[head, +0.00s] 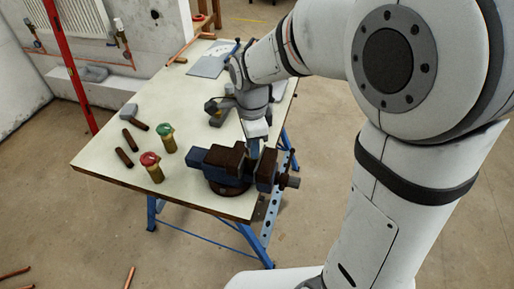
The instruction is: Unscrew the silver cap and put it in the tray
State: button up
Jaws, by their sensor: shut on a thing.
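A blue vise (215,164) with brown jaws stands at the near right corner of the white-topped bench. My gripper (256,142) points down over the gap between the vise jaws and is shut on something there. The silver cap is not clearly seen; my fingers and the vise hide that spot, and I cannot tell how far the cap is turned. A flat blue-grey piece (206,66) at the back of the bench may be the tray; a pale grey thing behind my wrist is partly hidden.
Left of the vise stand a red-topped brass fitting (152,167) and a green-topped one (167,139). Dark cylinders (124,157) and a grey-headed tool (130,112) lie farther left. A red upright (68,62) stands beyond the bench's left edge. The bench's middle is mostly clear.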

jog(key=n, duration=1.8)
jog(key=shift+r+p, duration=1.95)
jog(key=shift+r, duration=0.65)
